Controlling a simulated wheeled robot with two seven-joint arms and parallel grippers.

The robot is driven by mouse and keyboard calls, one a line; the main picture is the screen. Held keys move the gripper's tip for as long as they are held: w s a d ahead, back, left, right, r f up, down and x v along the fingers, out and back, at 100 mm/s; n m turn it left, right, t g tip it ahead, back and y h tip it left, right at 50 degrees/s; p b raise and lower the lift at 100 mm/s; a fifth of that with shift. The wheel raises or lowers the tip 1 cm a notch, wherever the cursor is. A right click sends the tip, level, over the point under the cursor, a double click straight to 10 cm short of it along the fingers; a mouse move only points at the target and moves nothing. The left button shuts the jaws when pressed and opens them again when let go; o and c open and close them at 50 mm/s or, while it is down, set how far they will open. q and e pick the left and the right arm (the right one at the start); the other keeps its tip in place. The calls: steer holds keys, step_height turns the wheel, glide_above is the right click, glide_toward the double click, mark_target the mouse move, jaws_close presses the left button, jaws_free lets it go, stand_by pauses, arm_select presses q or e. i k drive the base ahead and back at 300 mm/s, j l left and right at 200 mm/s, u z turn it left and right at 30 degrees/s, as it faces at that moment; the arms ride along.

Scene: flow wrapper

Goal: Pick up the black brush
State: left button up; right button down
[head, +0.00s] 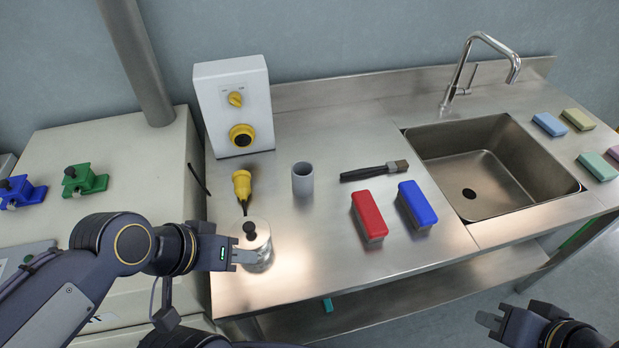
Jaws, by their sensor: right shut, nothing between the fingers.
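The black brush (368,173) lies on the steel counter, its handle to the left and its brown bristles to the right. It sits behind the red and blue brushes, and no gripper touches it. My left gripper (247,257) is in front of a metal canister with a black knob (258,240) at the counter's front left. Whether its jaws are open or touch the canister is unclear. My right gripper (490,322) is low at the right, in front of the counter, shut and empty, away from the brush.
A red brush (368,213) and a blue brush (417,204) stand in front of the black brush. A grey cup (303,179) and a yellow tool (242,186) are to its left. The sink (490,170) with a faucet (480,70) is to its right. Several sponges (549,124) lie beyond.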

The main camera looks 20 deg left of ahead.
mark_target(391, 166)
steer(key=k+l, duration=0.35)
steer(key=i+l+u, duration=0.25)
steer(key=l, duration=0.25)
steer(key=l+u, duration=0.25)
steer(key=l, duration=0.25)
steer(key=l+u, duration=0.25)
steer(key=l, duration=0.25)
steer(key=i+j+u, duration=0.15)
steer(key=u, duration=0.3)
steer(key=i+u, duration=0.15)
steer(key=u, duration=0.25)
steer(key=i+u, duration=0.2)
steer(key=u, duration=0.25)
